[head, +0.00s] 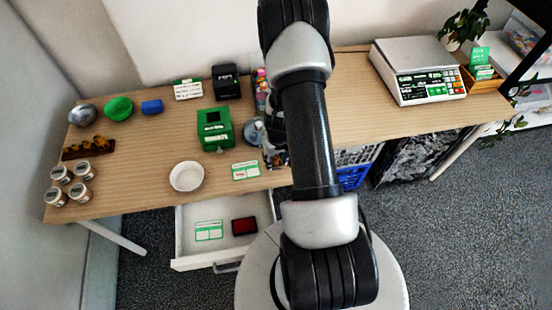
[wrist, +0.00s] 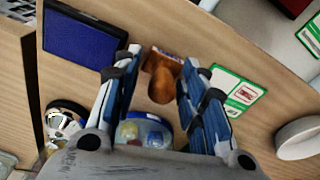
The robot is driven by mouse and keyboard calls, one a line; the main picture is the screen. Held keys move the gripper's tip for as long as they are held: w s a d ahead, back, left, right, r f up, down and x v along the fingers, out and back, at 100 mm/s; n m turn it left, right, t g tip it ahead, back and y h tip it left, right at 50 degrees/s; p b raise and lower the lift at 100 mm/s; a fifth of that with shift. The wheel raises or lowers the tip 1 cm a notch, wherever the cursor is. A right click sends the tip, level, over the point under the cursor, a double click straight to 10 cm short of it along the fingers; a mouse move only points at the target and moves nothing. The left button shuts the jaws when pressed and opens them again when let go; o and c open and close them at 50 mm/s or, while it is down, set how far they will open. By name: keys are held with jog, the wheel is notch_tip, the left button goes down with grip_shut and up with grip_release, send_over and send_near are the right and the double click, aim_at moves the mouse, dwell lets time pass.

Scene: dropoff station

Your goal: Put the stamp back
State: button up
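The stamp, with a brown wooden handle (wrist: 161,84), stands on the table in the wrist view. My gripper (wrist: 158,72) is open, with its blue-padded fingers on either side of the stamp; a gap shows on the left, and I cannot tell whether the right finger touches it. In the head view my arm hides the stamp, and only part of my gripper (head: 275,155) shows beside the arm. The open white drawer (head: 186,225) holds a dark red pad (head: 244,226) and a green-and-white card (head: 209,231).
A green-and-white card (head: 246,171), a white bowl (head: 187,176) and a green box (head: 215,128) are left of my gripper. A dark blue panel (wrist: 80,42) and a clear container (wrist: 143,132) are close to the fingers. A scale (head: 418,72) stands at right.

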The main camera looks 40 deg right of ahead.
notch_tip(320, 180, up, 12)
jog(key=s+p, duration=0.1)
jog(key=p, duration=0.4)
notch_tip(320, 180, up, 11)
send_over(277, 160)
jog(key=w+a, duration=0.3)
jog(key=a, duration=0.2)
jog(key=s+a+r+n+t, duration=0.2)
jog(key=a+r, duration=0.6)
jog(key=r, duration=0.5)
jog(key=s+a+r, duration=0.5)
jog(key=s, duration=0.2)
jog(key=s+a+r+n+t, duration=0.1)
jog(key=s+a+r, duration=0.4)
jog(key=s, duration=0.2)
jog(key=shift+s+r+n, duration=0.3)
jog(key=shift+s, duration=0.05)
